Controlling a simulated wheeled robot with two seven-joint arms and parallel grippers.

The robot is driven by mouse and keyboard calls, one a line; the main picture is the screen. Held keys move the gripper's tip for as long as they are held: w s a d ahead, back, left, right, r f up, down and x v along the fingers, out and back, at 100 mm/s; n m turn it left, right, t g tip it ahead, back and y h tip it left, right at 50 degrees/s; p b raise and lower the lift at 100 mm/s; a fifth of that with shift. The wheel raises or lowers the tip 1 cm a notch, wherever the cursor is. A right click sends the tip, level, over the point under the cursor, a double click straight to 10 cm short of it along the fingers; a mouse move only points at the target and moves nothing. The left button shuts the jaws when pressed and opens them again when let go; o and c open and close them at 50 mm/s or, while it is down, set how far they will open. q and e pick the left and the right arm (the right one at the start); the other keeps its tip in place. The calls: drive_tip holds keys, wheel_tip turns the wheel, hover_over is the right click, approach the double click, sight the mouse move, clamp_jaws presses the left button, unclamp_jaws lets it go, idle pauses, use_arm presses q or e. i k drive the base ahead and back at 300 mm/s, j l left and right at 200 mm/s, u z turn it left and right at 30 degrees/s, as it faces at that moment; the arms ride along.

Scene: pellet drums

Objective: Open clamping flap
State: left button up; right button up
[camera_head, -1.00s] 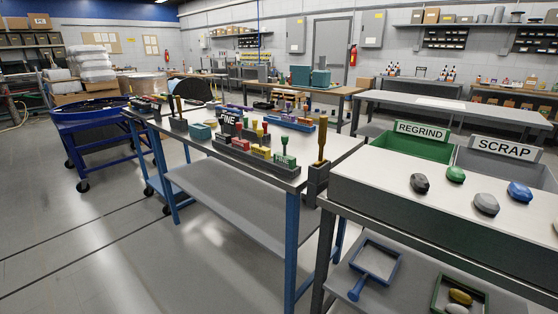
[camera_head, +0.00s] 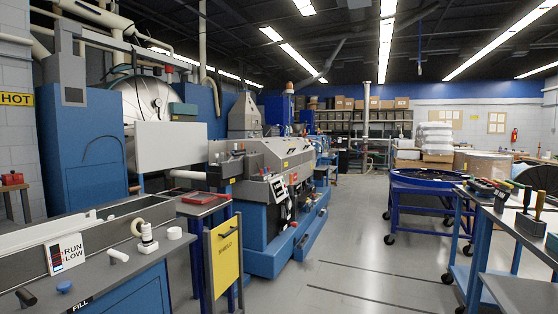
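I cannot make out a clamping flap for certain in the head view. A large blue and grey machine (camera_head: 262,172) stands at the centre, with a sloped control face. Left of it is a tall blue cabinet (camera_head: 82,145) beside a round metal drum-like housing (camera_head: 148,100), partly hidden by a blank whitish panel (camera_head: 165,146). Neither of my grippers shows in the head view.
A blue round-topped cart (camera_head: 432,182) and a tool bench (camera_head: 515,213) are at right. The floor (camera_head: 350,240) between is clear.

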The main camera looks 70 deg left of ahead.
sight(231, 169)
drive_tip(key=u, duration=2.5)
